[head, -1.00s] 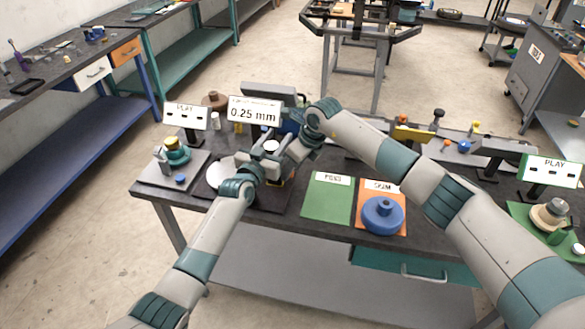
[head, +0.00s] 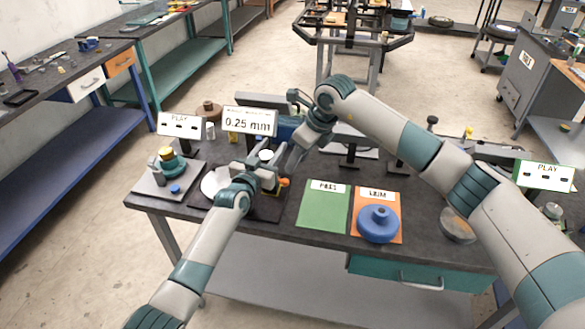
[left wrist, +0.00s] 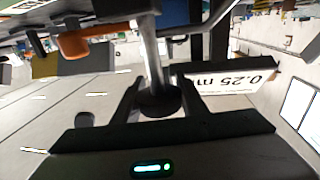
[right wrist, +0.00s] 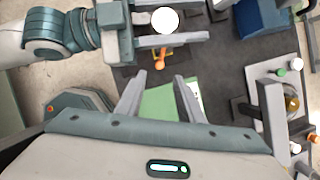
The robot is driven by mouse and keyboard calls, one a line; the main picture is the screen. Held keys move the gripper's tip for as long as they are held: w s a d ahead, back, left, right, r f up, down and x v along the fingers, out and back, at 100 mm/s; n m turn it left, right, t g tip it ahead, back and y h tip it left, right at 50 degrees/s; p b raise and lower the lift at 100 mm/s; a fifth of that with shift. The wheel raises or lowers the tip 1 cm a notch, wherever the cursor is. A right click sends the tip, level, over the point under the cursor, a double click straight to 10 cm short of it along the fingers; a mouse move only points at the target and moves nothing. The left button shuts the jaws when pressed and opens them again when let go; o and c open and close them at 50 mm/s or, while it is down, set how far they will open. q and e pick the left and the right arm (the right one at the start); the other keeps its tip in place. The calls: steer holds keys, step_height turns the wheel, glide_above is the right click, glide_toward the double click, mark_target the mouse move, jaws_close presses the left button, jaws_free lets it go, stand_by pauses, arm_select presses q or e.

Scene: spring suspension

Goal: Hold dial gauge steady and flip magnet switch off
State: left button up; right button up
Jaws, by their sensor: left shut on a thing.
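My left gripper (head: 265,160) is shut on a dark round piece (left wrist: 158,101) at the end of a metal post, above a dark base plate. An orange lever (right wrist: 160,62), probably the magnet switch, sticks out next to the left gripper; it also shows in the head view (head: 284,182). Its setting cannot be told. My right gripper (right wrist: 158,92) is open and empty, above and to the right of the lever, not touching it.
A display reading 0.25 mm (head: 249,121) stands behind the grippers. A green mat (head: 322,212) and an orange mat (head: 398,222) with a blue weight (head: 378,224) lie to the right. A white disc (head: 213,182) and a fixture with a yellow knob (head: 166,153) are at left.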

arm_select(q)
steer(key=shift+f, duration=0.1)
arm_select(e)
steer(key=shift+v, duration=1.25)
arm_select(q)
steer(key=o, duration=1.4)
steer(key=shift+o, duration=0.2)
steer(key=v, duration=1.2)
arm_select(e)
steer(key=shift+f, duration=0.1)
